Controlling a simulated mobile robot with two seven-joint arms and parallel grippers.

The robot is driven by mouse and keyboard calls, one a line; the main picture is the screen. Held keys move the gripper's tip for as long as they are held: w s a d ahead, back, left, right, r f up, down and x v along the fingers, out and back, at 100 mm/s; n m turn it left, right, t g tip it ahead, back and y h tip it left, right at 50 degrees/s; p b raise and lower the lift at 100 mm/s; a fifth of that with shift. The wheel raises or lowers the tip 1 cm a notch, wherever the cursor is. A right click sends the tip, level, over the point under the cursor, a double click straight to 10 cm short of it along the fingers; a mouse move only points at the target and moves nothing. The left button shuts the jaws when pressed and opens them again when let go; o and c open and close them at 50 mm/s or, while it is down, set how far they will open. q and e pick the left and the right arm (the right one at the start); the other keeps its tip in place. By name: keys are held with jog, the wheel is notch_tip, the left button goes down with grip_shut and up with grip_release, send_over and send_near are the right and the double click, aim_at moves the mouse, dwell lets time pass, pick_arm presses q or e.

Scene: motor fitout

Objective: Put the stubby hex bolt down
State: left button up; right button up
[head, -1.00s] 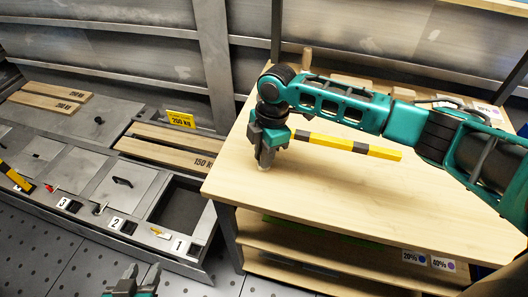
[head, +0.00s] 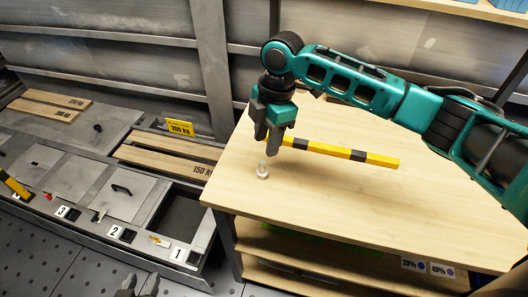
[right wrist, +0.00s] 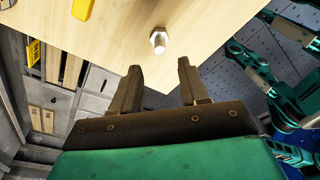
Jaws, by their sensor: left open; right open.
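The stubby hex bolt (head: 262,170) is a small silvery piece standing on the light wooden tabletop (head: 330,200) near its left end. It also shows in the right wrist view (right wrist: 158,41), beyond the fingertips and apart from them. My right gripper (head: 267,144) is open and empty, just above the bolt in the head view. Its two fingers (right wrist: 160,72) are spread in the right wrist view. My left gripper (head: 137,287) shows only its fingertips at the bottom edge of the head view, far from the bolt.
A yellow and black striped bar (head: 345,151) lies on the table behind my right gripper. Left of the table is a grey bench with numbered compartments, an open one (head: 182,217) among them, and wooden planks (head: 165,159). The front of the tabletop is clear.

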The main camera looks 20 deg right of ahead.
jog(key=r, duration=0.4)
jog(key=shift+d, duration=0.35)
